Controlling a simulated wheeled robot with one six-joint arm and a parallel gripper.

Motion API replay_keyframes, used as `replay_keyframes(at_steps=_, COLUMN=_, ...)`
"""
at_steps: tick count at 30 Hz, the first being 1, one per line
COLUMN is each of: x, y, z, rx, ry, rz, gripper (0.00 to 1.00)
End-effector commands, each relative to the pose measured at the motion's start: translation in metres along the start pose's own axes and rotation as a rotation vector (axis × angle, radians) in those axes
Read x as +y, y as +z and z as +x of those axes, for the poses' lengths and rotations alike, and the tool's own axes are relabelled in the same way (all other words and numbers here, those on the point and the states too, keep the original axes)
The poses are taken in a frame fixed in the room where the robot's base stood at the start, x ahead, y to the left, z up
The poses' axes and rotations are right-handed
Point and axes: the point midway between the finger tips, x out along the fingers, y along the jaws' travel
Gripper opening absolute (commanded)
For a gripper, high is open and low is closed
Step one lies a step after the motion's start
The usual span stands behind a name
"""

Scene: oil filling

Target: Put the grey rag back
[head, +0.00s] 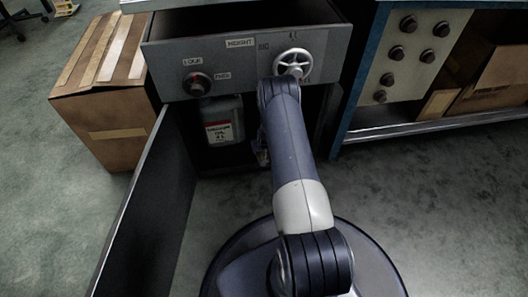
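My arm reaches forward to the open grey cabinet (232,63), and its far end bends down in front of the cabinet's lower opening. My gripper is mostly or wholly hidden behind my own arm, so its fingers cannot be made out. A small pale shape (261,151) shows just left of the arm, low in the dark opening. I cannot tell whether it is part of my gripper, the grey rag or something else. I cannot clearly identify the grey rag anywhere. A grey oil can (222,118) with a red and white label stands upright inside the cabinet, left of my arm.
The cabinet door (143,222) stands open toward me on the left. The top drawer, with a knob (196,84) and a handwheel (293,64), is pulled out. A cardboard box (108,92) stands left. A knobbed workbench (416,52) stands right. The right floor is clear.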

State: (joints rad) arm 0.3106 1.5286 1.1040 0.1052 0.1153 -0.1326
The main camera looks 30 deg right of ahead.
Motion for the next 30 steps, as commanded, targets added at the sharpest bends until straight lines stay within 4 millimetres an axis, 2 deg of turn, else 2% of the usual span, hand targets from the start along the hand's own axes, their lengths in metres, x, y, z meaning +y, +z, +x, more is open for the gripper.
replay_keyframes(at_steps=9, x=0.0, y=0.001, z=0.002, rx=0.0, ry=0.0, rz=0.0, gripper=0.43)
replay_keyframes(at_steps=10, x=0.0, y=0.001, z=0.002, rx=0.0, ry=0.0, rz=0.0, gripper=0.62)
replay_keyframes(at_steps=18, x=0.0, y=0.001, z=0.002, rx=0.001, ry=0.0, rz=0.0, gripper=0.83)
replay_keyframes(at_steps=26, x=0.0, y=0.0, z=0.001, rx=0.001, ry=0.0, rz=0.0, gripper=0.83)
replay_keyframes(at_steps=30, x=0.0, y=-0.002, z=-0.016, rx=0.0, ry=0.0, rz=0.001, gripper=0.83)
